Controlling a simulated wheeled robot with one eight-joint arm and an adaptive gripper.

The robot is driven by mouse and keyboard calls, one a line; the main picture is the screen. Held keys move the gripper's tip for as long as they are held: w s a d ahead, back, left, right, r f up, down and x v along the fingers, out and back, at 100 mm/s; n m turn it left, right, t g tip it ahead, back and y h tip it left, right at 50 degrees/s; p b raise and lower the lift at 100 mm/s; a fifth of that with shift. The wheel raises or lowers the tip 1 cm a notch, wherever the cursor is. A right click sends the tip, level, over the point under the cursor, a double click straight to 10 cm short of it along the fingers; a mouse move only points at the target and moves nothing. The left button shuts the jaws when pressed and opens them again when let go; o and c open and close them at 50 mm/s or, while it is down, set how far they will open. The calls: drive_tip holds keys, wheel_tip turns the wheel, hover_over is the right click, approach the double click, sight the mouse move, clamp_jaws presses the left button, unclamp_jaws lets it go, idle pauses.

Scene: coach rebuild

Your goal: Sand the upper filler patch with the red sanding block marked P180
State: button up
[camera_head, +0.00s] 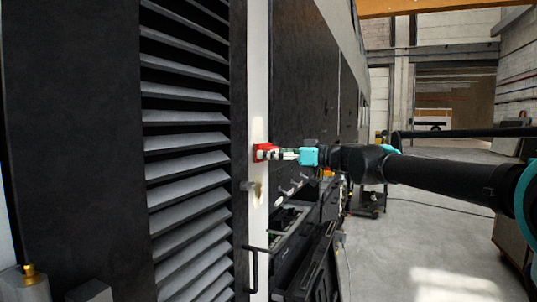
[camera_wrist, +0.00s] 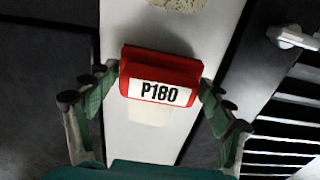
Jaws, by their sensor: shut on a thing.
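The red sanding block (camera_wrist: 160,66) with its white P180 label faces the wrist camera. My gripper (camera_wrist: 152,98) is shut on it, one finger at each side. In the head view the block (camera_head: 261,152) is at the pale pillar (camera_head: 258,85), with my gripper (camera_head: 278,154) to its right. I cannot tell whether it touches the pillar. A cream patch (camera_wrist: 149,115) shows on the pillar just below the block in the wrist view, partly covered by it. A speckled patch (camera_wrist: 175,10) is at the top edge; the head view shows a tan patch (camera_head: 258,196) below the block.
Dark louvres (camera_head: 188,145) lie left of the pillar in the head view. A small latch (camera_head: 247,185) and a dark handle (camera_head: 254,268) stick out below the block. A cluttered dark bench (camera_head: 295,235) stands to the right. The floor (camera_head: 410,220) further right is mostly open.

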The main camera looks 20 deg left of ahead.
drive_tip(key=shift+s+d, duration=0.2)
drive_tip(key=shift+d, duration=2.4)
drive_tip(key=d, duration=0.3)
drive_tip(key=shift+s, duration=0.15)
